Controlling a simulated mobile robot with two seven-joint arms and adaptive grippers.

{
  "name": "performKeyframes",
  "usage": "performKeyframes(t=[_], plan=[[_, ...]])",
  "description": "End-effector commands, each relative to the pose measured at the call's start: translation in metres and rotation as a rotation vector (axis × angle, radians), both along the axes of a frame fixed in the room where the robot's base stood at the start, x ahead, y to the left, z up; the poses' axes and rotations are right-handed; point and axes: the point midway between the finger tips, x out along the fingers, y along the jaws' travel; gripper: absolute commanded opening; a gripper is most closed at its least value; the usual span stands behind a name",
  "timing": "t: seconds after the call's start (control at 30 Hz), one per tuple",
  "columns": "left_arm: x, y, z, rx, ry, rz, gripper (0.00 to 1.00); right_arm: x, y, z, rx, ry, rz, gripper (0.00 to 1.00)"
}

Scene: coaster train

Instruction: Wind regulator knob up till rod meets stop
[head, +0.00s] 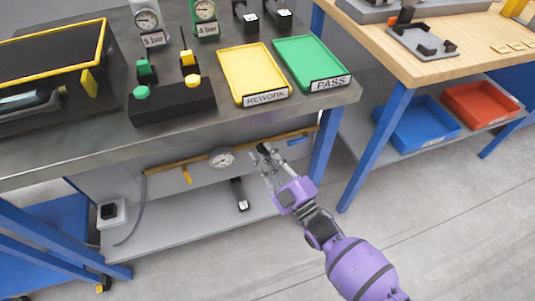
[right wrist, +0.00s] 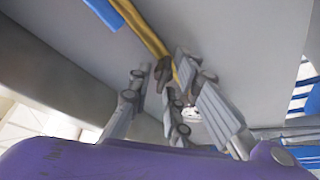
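A brass-coloured pipe (head: 200,158) runs under the front of the grey bench, with a round white dial gauge (head: 221,158) on it. A small dark knob-like part (head: 264,147) sits on this pipe right of the gauge; it looks brown in the right wrist view (right wrist: 164,73). My right gripper (head: 262,156) reaches under the bench edge to it. Its fingers (right wrist: 168,85) are spread, with the dark part between or just beyond their tips; contact cannot be told. I cannot make out the rod or the stop. My left gripper is not in view.
Yellow REWORK (head: 283,99) and green PASS (head: 340,83) trays lie on the bench above. A yellow lever (head: 187,175) and a blue part (head: 298,141) are on the pipe line. A black labelled piece (head: 240,195) is below. A blue bench leg (head: 323,140) stands right of the gripper.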

Motion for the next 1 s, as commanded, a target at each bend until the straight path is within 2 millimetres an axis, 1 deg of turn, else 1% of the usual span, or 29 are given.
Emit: performKeyframes(t=[0.03, 0.1, 0.37, 0.53, 0.77, 1.0], plan=[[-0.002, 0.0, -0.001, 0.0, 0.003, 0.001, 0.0, 0.0, 0.0, 0.0, 0.0, 0.0, 0.0, 0.07], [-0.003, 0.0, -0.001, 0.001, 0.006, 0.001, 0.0, 0.0, 0.0, 0.0, 0.0, 0.0, 0.0, 0.0], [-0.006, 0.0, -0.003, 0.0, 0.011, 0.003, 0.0, 0.0, 0.0, 0.0, 0.008, 0.003, 0.0, 0.0], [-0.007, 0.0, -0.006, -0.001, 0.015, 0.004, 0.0, 0.0, 0.0, -0.002, 0.053, 0.019, -0.001, 0.0], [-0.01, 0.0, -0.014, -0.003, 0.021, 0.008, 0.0, -0.001, 0.001, -0.004, 0.194, 0.065, -0.002, 0.0], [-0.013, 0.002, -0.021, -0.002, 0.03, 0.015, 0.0, -0.001, 0.001, -0.005, 0.389, 0.128, -0.002, 0.0]])
